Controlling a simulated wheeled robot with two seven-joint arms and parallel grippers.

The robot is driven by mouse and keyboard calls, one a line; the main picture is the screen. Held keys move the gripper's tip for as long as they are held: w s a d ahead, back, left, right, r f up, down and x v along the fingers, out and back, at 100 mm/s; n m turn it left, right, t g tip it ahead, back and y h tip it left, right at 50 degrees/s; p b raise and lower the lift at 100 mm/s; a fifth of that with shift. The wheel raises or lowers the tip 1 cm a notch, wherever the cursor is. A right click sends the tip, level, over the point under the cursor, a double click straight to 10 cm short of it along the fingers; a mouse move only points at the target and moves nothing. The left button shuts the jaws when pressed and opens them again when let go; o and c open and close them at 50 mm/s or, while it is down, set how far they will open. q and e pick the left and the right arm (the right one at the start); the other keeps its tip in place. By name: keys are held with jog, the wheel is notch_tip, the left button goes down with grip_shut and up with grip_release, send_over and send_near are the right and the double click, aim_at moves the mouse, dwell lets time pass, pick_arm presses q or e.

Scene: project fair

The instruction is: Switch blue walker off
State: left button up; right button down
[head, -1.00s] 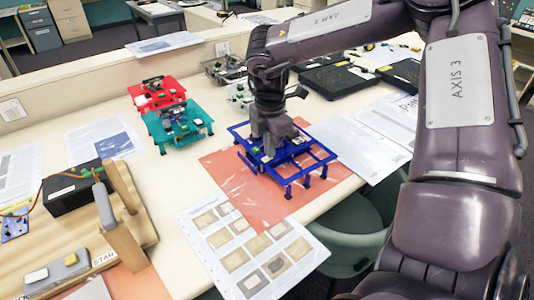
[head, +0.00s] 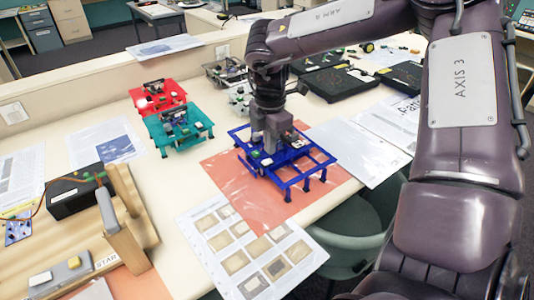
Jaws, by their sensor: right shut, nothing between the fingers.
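The blue walker (head: 312,172) is an open blue frame on several short legs, with small parts mounted on its top. It stands on an orange-red sheet on the pale table. My right gripper (head: 270,150) points down at the walker's top from above, over its left half near the small parts. It is shut and holds nothing. Whether its fingertips touch a part there cannot be told, and the walker's switch cannot be made out. My left gripper is out of view.
A teal walker (head: 180,130) and a red walker (head: 157,97) stand to the left. Black cases (head: 345,82) lie behind on the right. A wooden rig (head: 75,235) is at the lower left. A sheet of pictured cards (head: 250,245) lies in front. A green chair (head: 360,235) stands below the table edge.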

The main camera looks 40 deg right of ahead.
aim_at(270, 160)
jog(key=shift+r+p, duration=1.1)
jog(key=shift+r, duration=0.95)
